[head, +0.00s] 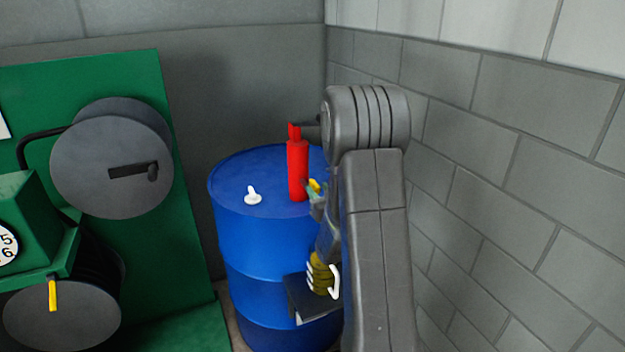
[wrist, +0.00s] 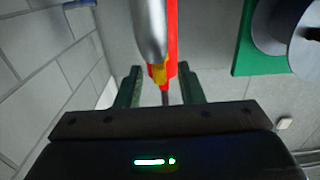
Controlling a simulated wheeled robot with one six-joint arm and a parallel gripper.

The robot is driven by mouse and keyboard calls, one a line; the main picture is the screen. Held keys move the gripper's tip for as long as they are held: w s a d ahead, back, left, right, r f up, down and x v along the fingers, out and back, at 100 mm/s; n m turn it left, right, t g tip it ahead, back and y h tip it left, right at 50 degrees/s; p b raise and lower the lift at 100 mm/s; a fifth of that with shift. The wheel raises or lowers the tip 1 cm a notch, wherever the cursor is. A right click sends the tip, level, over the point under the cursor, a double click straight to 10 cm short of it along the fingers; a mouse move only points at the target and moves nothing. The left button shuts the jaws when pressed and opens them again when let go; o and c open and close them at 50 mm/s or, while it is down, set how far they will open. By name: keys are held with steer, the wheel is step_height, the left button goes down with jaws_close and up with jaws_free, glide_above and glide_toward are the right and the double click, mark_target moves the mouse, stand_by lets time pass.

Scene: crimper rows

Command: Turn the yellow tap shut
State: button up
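A small yellow piece (head: 315,185), which looks like the yellow tap, shows beside the red cylinder (head: 298,170), above the blue drum's top, partly hidden by my arm. In the wrist view the yellow piece (wrist: 159,73) sits at the end of a silver tube (wrist: 149,30), in front of the red cylinder (wrist: 172,40). My gripper (wrist: 160,78) is open, with a green finger on each side of the yellow piece and a visible gap to each. Whether either finger touches it, and which way the tap is turned, I cannot tell.
The blue drum (head: 240,235) carries a white knob-like item (head: 252,195). At left stands a green machine (head: 185,215) with a grey disc (head: 90,165) and a yellow lever (head: 52,295). A yellow ribbed item (head: 320,272) shows beside my arm. A block wall (head: 520,190) is close on the right.

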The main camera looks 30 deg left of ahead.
mark_target(312, 179)
steer(key=shift+p+x, duration=0.4)
steer(key=shift+x, duration=2.35)
jaws_close()
